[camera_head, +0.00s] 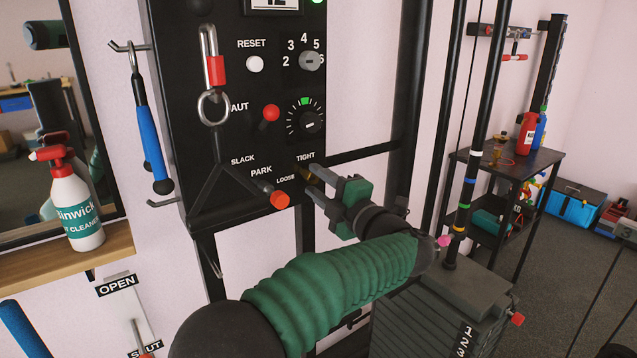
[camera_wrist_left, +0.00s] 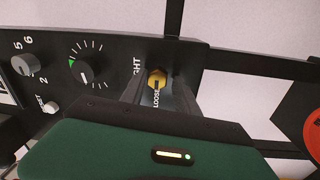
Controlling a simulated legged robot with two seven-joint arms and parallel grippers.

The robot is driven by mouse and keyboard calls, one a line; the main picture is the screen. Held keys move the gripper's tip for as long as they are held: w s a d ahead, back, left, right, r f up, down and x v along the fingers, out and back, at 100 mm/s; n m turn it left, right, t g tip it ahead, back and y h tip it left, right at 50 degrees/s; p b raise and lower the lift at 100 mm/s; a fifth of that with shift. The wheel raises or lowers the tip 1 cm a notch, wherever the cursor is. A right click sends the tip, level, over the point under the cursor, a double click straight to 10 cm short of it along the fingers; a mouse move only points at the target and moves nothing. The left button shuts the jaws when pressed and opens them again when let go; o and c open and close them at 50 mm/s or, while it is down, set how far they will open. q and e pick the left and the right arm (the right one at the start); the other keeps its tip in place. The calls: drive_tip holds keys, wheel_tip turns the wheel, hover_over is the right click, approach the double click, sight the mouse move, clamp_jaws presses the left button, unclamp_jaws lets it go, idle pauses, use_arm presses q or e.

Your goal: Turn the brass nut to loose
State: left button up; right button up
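The brass nut (camera_head: 311,174) is on the lower right of the black panel (camera_head: 226,130), by the words TIGHT and LOOSE. In the left wrist view the brass nut (camera_wrist_left: 157,79) shows a dark mark on its face, above the word LOOSE. My left gripper (camera_head: 324,187) is at the panel with its two grey fingers apart. In the left wrist view the fingers (camera_wrist_left: 160,88) stand on either side of the nut. No clear grip on it shows, and the finger contact is partly hidden. My right gripper is not in view.
An orange-red knob (camera_head: 280,200) sits just left of the nut. A carabiner with a ring (camera_head: 213,105) hangs in front of the panel. Dials and a white reset button (camera_head: 255,64) are above. A weight stack (camera_head: 440,310) and black posts stand to the right.

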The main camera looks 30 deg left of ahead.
use_arm(q)
drive_tip(key=o, duration=0.3)
drive_tip(key=shift+s+d+r, duration=0.1)
drive_tip(key=shift+d, duration=0.25)
drive_tip(key=p+v, duration=0.1)
drive_tip(key=v, duration=0.7)
drive_tip(key=p+v, duration=0.1)
drive_tip(key=v, duration=0.7)
drive_tip(key=shift+d+f+p, duration=0.1)
drive_tip(key=shift+f+p, duration=0.1)
drive_tip(key=shift+p, duration=0.2)
